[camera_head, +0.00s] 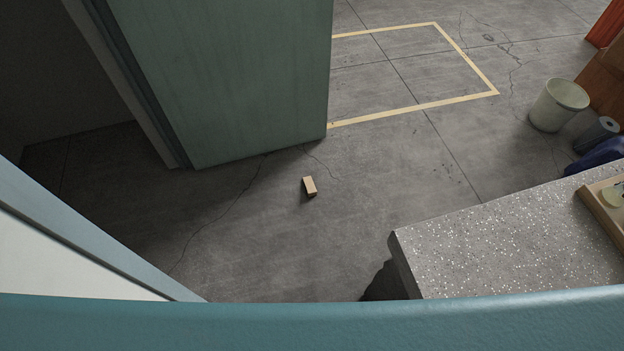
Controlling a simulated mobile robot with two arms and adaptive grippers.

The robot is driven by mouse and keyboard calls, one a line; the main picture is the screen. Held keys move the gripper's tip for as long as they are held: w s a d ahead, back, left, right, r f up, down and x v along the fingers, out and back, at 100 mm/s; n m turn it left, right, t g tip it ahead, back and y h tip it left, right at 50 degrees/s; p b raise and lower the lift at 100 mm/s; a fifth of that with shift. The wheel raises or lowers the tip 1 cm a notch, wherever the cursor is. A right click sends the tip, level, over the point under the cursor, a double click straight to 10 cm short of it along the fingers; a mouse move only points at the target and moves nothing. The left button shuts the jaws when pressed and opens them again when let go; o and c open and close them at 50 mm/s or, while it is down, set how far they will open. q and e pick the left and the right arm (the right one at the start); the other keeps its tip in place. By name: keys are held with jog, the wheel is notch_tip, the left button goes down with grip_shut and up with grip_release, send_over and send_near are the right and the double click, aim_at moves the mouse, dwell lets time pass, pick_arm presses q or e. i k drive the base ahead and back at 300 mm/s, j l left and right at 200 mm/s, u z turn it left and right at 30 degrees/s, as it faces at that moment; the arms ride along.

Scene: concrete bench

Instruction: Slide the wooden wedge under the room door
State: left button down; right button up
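The wooden wedge (309,186) is a small light-brown block lying on the grey concrete floor near the middle of the head view. The room door (225,80) is a green panel standing ajar at the upper left. Its bottom edge is just above the floor. The wedge lies a short way in front of the door's right lower corner, apart from it. Neither of my grippers is in view.
A speckled concrete bench (510,245) with a wooden tray (602,217) fills the lower right. A white bucket (557,106), a grey roll (597,134) and a blue container (597,156) stand behind it. Yellow tape (415,108) marks the floor. Floor around the wedge is clear.

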aim_at(311, 188)
jog(key=i+j+z, duration=0.35)
jog(key=i+j, duration=0.25)
jog(key=i, duration=0.35)
jog(key=i+j+z, duration=0.35)
jog(key=i+j, duration=0.5)
jog(key=i, duration=0.05)
